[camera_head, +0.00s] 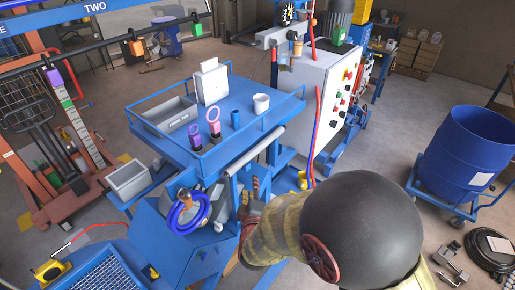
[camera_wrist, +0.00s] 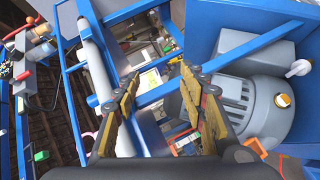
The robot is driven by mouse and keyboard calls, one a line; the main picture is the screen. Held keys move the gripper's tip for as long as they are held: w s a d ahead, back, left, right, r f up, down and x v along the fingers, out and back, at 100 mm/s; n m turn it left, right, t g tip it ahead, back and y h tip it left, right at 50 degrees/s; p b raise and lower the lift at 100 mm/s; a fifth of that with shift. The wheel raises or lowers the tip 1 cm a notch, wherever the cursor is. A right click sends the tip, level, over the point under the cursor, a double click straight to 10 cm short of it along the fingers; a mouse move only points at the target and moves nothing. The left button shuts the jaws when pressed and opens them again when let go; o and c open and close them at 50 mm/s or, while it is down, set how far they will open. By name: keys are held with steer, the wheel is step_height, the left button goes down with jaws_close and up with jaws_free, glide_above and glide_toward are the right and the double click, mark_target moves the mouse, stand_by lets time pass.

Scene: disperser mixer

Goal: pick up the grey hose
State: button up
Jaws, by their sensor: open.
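No hose that is clearly grey shows. A dark coiled hose (camera_head: 490,249) lies on the floor at the right edge of the head view; I cannot tell whether it is the grey hose. A blue coiled hose (camera_head: 177,222) hangs on the front of the blue workstation. My gripper (camera_wrist: 158,78) is open and empty in the wrist view, its worn yellow fingers apart, pointing toward blue framework. In the head view I cannot make out its fingers.
A blue table (camera_head: 228,133) carries a white cup (camera_head: 261,104) and a grey bin (camera_head: 169,117). A white control cabinet (camera_head: 318,92) stands behind it. A blue drum (camera_head: 463,152) stands on a trolley at right. A grey motor (camera_wrist: 250,105) is close to my right finger in the wrist view.

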mark_target(257, 153)
step_height(257, 153, up, 7)
steer(key=w+d+n+t+h, duration=0.1)
steer(key=d+n+t, duration=0.1)
steer(key=n+t, duration=0.1)
steer(key=w, duration=0.2)
steer(key=w+p, duration=0.1)
steer(key=w, duration=0.2)
steer(key=w+r+p, duration=0.1)
steer(key=w, duration=0.2)
steer(key=shift+a+r, duration=0.1)
steer(key=shift+c, duration=0.7)
jaws_close()
